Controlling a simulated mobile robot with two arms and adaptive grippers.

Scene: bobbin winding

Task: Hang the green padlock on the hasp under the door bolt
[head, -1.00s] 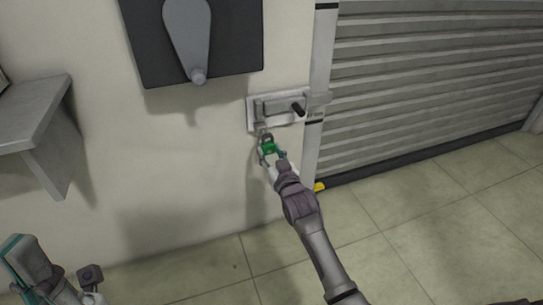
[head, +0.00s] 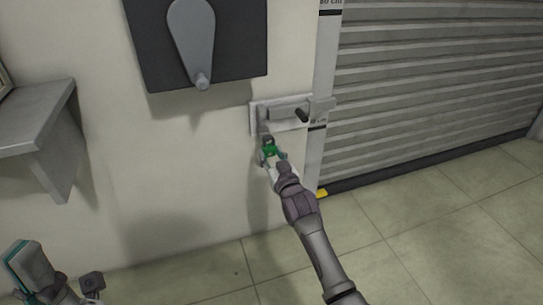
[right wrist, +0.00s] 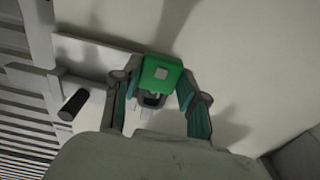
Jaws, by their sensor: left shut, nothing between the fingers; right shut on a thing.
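The green padlock (head: 268,151) is held just below the left part of the door bolt (head: 288,112). My right gripper (head: 270,154) is shut on it. In the right wrist view the padlock (right wrist: 161,74) sits between the two teal fingertips, its dark shackle (right wrist: 152,99) partly visible. The hasp (head: 264,131) is a small grey piece under the bolt plate, close to the shackle. I cannot tell whether the shackle is around the hasp or only beside it. My left gripper (head: 28,265) is shut and empty at the lower left, far from the bolt.
A dark panel with a grey lever (head: 192,40) is on the wall above the bolt. A grey shelf (head: 40,125) juts from the wall at left. A ribbed shutter (head: 430,85) is at right, beyond a marked post (head: 325,60). The wall between shelf and bolt is clear.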

